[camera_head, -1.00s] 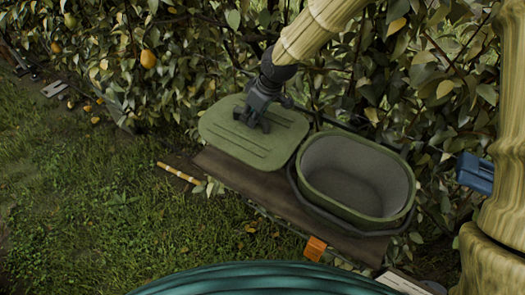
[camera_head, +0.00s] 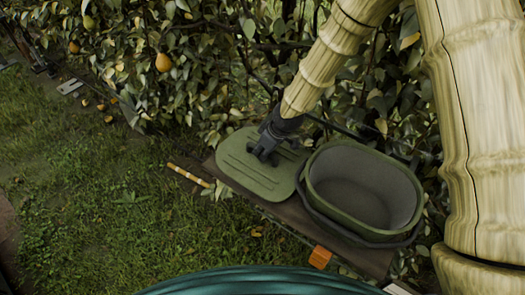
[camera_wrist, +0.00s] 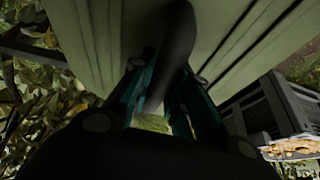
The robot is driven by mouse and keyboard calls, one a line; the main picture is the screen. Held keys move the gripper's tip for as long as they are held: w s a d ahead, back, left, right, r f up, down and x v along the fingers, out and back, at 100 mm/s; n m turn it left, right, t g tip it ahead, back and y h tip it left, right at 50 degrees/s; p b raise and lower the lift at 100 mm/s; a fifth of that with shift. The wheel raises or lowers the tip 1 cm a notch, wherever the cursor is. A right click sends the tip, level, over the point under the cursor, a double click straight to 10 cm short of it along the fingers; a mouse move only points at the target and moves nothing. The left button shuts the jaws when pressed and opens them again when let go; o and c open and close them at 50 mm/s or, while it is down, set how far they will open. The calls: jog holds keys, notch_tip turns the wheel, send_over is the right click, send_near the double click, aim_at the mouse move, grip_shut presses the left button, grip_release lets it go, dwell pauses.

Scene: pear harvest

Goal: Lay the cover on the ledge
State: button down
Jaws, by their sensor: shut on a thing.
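The green ribbed cover (camera_head: 243,172) is at the left end of the dark brown ledge (camera_head: 293,213) in the head view. My gripper (camera_head: 264,155) is shut on the cover from above, at its handle, which my fingers mostly hide. In the wrist view, the cover's pale ribbed face (camera_wrist: 235,40) fills the upper part and the gripper's dark fingers (camera_wrist: 160,100) close around a dark curved handle. The cover lies close over the ledge, beside the bin; I cannot tell whether it touches the ledge.
The open green oval bin (camera_head: 338,212) stands on the ledge to the right of the cover, empty. An orange block (camera_head: 320,257) is at the ledge's front edge. A leafy hedge with pears (camera_head: 163,62) is behind. Grass (camera_head: 100,210) lies open at the left.

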jog(key=shift+f, duration=0.2)
jog(key=shift+f, duration=0.15)
jog(key=c, duration=1.3)
grip_release()
jog(key=shift+c, duration=0.2)
jog(key=b+v, duration=0.1)
jog(key=v, duration=1.1)
